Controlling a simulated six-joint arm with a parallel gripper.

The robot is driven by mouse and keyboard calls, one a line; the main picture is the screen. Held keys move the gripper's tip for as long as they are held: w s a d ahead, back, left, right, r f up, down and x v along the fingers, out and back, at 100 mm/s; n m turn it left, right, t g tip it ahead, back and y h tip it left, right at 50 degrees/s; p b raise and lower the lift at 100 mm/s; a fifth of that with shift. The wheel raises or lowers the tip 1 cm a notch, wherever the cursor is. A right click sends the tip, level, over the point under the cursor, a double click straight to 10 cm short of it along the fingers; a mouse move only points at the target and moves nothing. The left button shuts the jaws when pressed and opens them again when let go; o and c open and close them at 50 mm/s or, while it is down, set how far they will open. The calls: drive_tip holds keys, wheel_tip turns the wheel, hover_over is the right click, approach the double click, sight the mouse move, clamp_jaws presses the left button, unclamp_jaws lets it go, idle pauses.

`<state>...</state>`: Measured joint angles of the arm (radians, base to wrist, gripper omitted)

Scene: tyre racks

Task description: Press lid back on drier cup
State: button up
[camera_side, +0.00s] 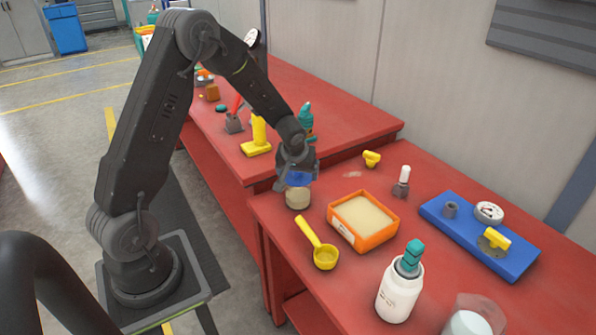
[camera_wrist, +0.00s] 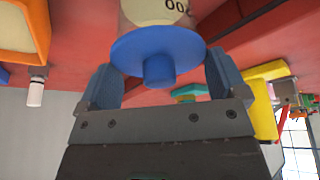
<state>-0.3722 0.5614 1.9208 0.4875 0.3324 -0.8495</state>
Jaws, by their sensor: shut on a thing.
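My gripper (camera_side: 296,176) is shut on the blue lid (camera_wrist: 158,52). In the wrist view the lid is a blue disc with a round knob, and my gripper's fingers (camera_wrist: 158,84) stand on either side of it. The drier cup (camera_side: 298,198) is a small beige cup on the red bench, directly below my gripper in the side view. In the wrist view the cup (camera_wrist: 155,12) shows behind the lid with a pale label. The lid is at the cup's mouth; I cannot tell whether it is fully seated.
An orange box of pale granules (camera_side: 363,222) stands just right of the cup, with a yellow scoop (camera_side: 318,245) in front. A white bottle (camera_side: 400,290), a blue tray (camera_side: 478,235) and a small yellow part (camera_side: 371,158) are further off. A yellow stand (camera_side: 257,137) is behind left.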

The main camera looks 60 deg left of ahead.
idle(0.3)
drive_tip(key=o, duration=0.6)
drive_tip(key=shift+r, duration=3.55)
drive_tip(key=shift+c, duration=0.2)
clamp_jaws()
drive_tip(key=shift+f, duration=0.1)
drive_tip(key=shift+f, duration=2.15)
